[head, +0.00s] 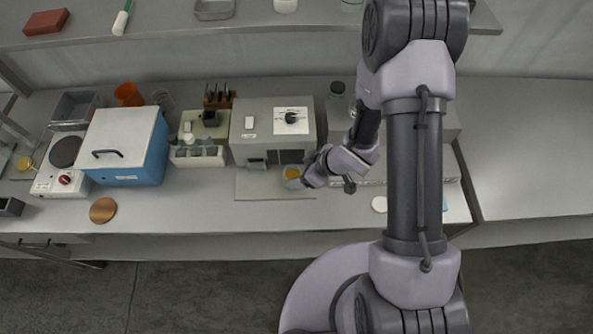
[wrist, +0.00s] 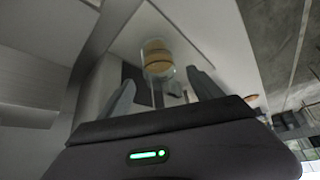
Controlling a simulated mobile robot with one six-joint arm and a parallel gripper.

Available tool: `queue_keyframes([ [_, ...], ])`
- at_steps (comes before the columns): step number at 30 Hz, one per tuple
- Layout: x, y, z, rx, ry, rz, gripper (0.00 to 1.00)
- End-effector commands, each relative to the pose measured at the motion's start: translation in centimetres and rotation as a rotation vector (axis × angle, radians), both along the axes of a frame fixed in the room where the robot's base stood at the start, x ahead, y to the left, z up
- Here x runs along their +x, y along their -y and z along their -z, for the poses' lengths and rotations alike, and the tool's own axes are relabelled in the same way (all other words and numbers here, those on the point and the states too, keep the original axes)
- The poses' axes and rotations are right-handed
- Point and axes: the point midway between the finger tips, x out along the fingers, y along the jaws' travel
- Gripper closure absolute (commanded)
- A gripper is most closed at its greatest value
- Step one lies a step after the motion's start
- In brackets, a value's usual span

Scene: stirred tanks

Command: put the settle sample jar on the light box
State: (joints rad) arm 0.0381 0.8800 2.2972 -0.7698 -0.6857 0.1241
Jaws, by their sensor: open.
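A clear jar with amber-tan contents (head: 292,172), which looks like the settle sample jar, is at the front of the grey box with a knob. It stands on or just over a thin pale board (head: 255,187). In the wrist view the jar (wrist: 157,58) is just ahead of my gripper (wrist: 162,82), roughly between the two spread fingertips. My gripper (head: 303,178) is open, low at the jar's right side; contact is not clear. I cannot tell for certain which thing is the light box.
The grey box with a knob (head: 262,112) stands behind the jar. Left of it are a bottle rack (head: 198,157), a blue box with a white lid (head: 125,145) and a hot plate (head: 57,180). A shelf (head: 190,30) runs above. My arm hides part of the right bench.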

Motion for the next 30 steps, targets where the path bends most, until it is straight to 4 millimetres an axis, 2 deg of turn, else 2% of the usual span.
queue_keyframes([
  [1,-0.3,0.7,-1.7,-0.001,0.002,0.004,0.25],
  [4,-1.2,2.0,-4.1,0.000,0.003,0.003,0.25],
  [10,-2.4,3.5,-6.9,0.000,0.002,0.001,0.25],
  [12,-2.0,4.1,-7.7,-0.018,0.010,0.020,0.25],
  [14,-0.7,5.6,-9.5,-0.069,0.033,0.085,0.25],
  [17,1.8,9.9,-15.9,-0.193,0.087,0.322,0.25],
  [18,2.0,11.7,-19.3,-0.226,0.102,0.453,0.25],
  [19,1.6,12.8,-21.9,-0.238,0.106,0.554,0.25],
  [21,-0.7,14.2,-27.5,-0.212,0.094,0.788,0.25],
  [23,-3.9,13.9,-31.3,-0.137,0.052,0.960,0.25],
  [24,-6.2,13.0,-33.3,-0.066,0.011,1.051,0.25],
  [27,-11.5,9.7,-36.4,0.118,-0.111,1.179,0.25],
  [30,-14.8,6.8,-37.9,0.246,-0.206,1.213,0.25],
])
